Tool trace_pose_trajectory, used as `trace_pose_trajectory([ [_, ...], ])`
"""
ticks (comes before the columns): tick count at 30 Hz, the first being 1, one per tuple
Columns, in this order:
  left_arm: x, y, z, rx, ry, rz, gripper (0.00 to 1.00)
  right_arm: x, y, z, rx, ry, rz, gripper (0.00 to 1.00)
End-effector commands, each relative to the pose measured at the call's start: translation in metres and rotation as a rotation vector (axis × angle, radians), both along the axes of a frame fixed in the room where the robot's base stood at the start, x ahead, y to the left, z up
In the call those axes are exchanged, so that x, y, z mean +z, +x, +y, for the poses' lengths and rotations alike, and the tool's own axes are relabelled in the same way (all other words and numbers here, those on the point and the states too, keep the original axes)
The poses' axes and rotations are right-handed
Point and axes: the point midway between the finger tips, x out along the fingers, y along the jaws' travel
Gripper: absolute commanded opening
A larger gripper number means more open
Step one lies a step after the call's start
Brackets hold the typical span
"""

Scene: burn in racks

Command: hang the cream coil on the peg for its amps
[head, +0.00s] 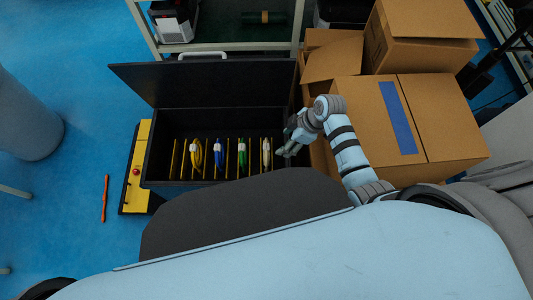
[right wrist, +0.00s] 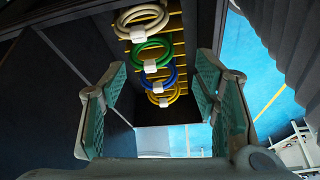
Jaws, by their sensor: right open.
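The cream coil (head: 266,152) with a white tag is the rightmost of several coils in the open black box. It also shows at the top of the right wrist view (right wrist: 137,16), partly cut off by the frame edge. My right gripper (head: 290,150) is at the box's right end, just right of the cream coil. In the right wrist view its two fingers (right wrist: 160,85) are wide apart with nothing between the pads. Yellow rods (head: 250,157) stand in a row in the box; no amp marking is readable. My left gripper is not in view.
Green (head: 241,158), blue (head: 218,154) and yellow (head: 196,154) coils are left of the cream one. The box lid (head: 205,82) stands open behind. Cardboard boxes (head: 430,115) crowd the right. A yellow panel with a red button (head: 136,171) lies left.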

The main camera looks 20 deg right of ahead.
Motion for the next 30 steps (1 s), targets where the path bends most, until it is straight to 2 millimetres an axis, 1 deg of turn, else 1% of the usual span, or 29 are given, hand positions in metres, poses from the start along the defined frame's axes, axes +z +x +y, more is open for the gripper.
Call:
trace_pose_trajectory([
  [1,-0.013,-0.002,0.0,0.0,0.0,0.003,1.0,-0.013,0.0,0.0,0.001,0.0,0.0,0.55],
  [5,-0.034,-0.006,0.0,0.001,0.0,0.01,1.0,-0.033,0.0,0.0,0.001,0.0,0.0,0.55],
  [9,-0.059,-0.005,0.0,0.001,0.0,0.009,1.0,-0.058,0.0,0.0,0.0,0.0,0.0,0.55],
  [12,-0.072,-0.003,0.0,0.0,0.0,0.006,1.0,-0.072,0.0,-0.001,-0.002,0.0,0.0,0.55],
  [14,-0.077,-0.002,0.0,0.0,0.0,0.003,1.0,-0.079,0.0,0.001,-0.003,0.0,0.001,0.55],
  [17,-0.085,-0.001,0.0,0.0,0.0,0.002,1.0,-0.095,0.002,0.007,-0.002,0.002,0.002,0.55],
  [21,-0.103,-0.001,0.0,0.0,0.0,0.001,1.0,-0.132,0.009,0.02,-0.002,0.003,0.003,0.55],
  [24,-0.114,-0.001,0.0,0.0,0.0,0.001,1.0,-0.151,0.013,0.027,-0.002,0.001,0.002,0.55],
  [28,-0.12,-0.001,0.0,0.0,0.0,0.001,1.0,-0.164,0.016,0.033,-0.003,0.001,0.001,0.55],
  [30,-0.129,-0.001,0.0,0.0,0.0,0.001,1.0,-0.175,0.019,0.038,-0.001,0.002,0.001,0.55],
])
